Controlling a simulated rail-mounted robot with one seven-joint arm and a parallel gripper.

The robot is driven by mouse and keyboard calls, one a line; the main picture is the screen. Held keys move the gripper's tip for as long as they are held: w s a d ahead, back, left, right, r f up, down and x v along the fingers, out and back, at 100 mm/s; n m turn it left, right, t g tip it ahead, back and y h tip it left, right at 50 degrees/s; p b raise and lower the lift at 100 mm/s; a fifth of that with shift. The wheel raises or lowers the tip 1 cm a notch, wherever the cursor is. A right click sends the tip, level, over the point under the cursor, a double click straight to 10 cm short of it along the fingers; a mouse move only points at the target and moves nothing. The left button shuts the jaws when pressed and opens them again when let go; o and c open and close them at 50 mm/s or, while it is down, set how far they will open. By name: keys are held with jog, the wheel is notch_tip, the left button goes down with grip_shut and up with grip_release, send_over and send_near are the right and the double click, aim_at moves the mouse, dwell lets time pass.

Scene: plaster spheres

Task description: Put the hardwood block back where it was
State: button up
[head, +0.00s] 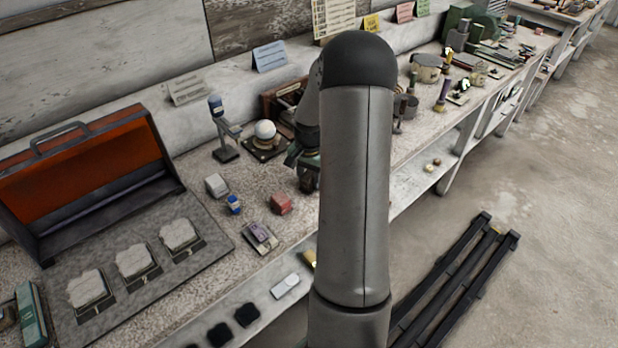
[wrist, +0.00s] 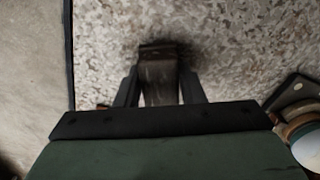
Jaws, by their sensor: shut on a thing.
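The hardwood block (wrist: 160,82) is dark brown and sits between the two fingers of my gripper (wrist: 159,92) in the wrist view. My gripper is shut on it, with one finger on each side. Speckled bench top shows around the block; I cannot tell whether the block touches it. In the head view my gripper (head: 307,178) is over the bench near its front edge, partly hidden behind my arm. The block is too small and dark there to make out clearly.
A white sphere (head: 265,130) on a dark stand is left of my gripper; the sphere also shows in the wrist view (wrist: 308,148). A red block (head: 281,204), blue bottle (head: 233,205) and pale grey block (head: 216,185) stand nearer. The bench edge (wrist: 71,60) is close.

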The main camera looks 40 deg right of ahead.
jog(key=shift+f, duration=0.35)
jog(key=shift+f, duration=0.1)
jog(key=shift+f, duration=0.15)
jog(key=o, duration=1)
jog(key=shift+o, duration=0.2)
